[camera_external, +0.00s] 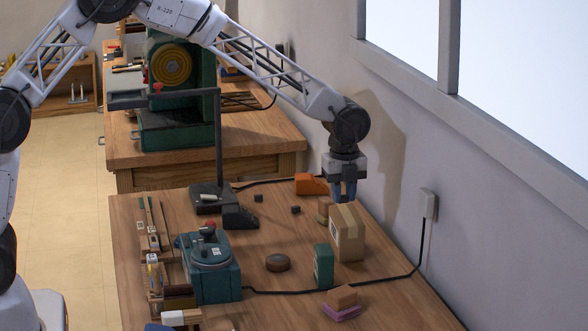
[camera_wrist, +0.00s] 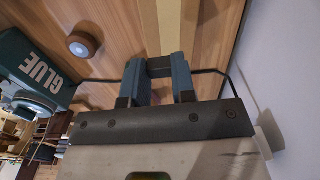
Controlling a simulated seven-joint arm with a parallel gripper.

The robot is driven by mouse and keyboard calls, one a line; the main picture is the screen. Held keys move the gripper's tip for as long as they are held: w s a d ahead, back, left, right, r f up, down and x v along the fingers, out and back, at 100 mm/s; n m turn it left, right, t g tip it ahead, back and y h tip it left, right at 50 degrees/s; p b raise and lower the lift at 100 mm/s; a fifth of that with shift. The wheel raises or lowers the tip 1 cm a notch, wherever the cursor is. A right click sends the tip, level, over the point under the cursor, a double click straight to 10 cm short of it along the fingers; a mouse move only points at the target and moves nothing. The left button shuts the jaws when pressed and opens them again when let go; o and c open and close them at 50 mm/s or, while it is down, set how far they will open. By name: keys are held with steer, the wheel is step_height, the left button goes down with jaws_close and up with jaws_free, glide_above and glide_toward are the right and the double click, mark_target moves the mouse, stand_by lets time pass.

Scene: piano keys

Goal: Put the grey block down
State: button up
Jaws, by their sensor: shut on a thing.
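My gripper (camera_external: 345,196) hangs above the wooden workbench, close to the wall and over the back of the cardboard box. Its two blue fingers are closed on a dark grey block (camera_wrist: 160,67), which shows between them in the wrist view, where the gripper (camera_wrist: 160,75) appears from behind. The block is mostly hidden by the fingers in the external view. Two small dark blocks (camera_external: 258,198) (camera_external: 295,210) lie on the bench to the left of my gripper.
The cardboard box (camera_external: 347,235) stands just below my gripper, with a green box (camera_external: 323,266) beside it. An orange object (camera_external: 310,184) lies behind. A round brown disc (camera_external: 278,262) and a green machine (camera_external: 210,268) are to the left. A black cable crosses the bench.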

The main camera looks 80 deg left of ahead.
mark_target(343, 202)
stand_by(0.3)
steer(key=shift+f, duration=1.75)
steer(key=shift+f, duration=0.1)
steer(key=o, duration=0.9)
step_height(343, 202, up, 12)
steer(key=shift+r, duration=0.15)
